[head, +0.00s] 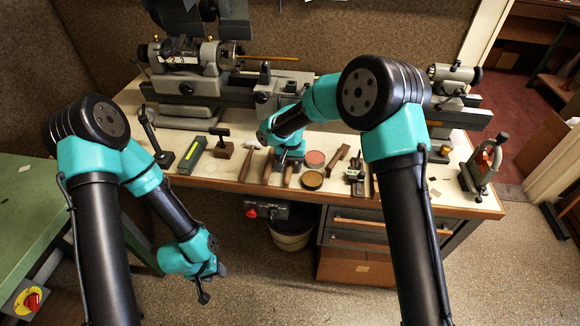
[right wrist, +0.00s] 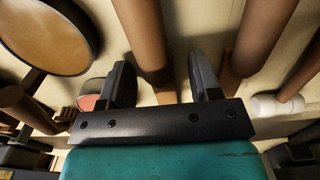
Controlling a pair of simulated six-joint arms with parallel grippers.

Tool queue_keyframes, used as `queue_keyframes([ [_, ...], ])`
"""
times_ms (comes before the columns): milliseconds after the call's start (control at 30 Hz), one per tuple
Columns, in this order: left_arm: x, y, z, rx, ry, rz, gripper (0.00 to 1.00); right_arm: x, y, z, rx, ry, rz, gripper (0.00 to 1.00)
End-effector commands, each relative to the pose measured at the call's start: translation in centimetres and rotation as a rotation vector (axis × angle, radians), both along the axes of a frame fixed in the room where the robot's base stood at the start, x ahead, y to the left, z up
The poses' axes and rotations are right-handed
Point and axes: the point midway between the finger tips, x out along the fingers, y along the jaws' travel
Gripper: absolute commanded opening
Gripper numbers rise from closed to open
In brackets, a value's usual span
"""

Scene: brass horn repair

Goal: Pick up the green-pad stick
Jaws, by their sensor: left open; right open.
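My right gripper (head: 285,160) is open over the bench, above a row of wooden sticks. In the right wrist view, one brown stick (right wrist: 145,35) runs in between the open fingers (right wrist: 162,78), with gaps showing. A second brown stick (right wrist: 262,35) passes by the right finger. In the head view these appear as a stick (head: 288,177) and a darker stick (head: 268,167) below the gripper. No green pad shows on either; their far ends are hidden by the gripper. My left gripper (head: 204,291) is open and empty, low in front of the bench.
A red tin (head: 315,159) and an amber-topped tin (head: 312,180) stand close right of the sticks. The lathe (head: 205,85) fills the bench's back.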

Motion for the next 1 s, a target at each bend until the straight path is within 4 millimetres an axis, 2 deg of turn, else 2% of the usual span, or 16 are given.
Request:
queue_keyframes([
  [100, 0.00, 0.00, 0.00, 0.000, 0.000, 0.000, 0.43, 0.00, 0.00, 0.02, 0.000, 0.000, 0.000, 0.57],
  [667, 0.00, 0.00, 0.00, 0.000, 0.000, 0.000, 0.43, 0.00, 0.00, 0.03, 0.000, 0.000, 0.000, 0.04],
  [1000, 0.00, 0.00, 0.00, 0.000, 0.000, 0.000, 0.43, 0.02, 0.01, 0.30, 0.000, -0.001, 0.000, 0.03],
])
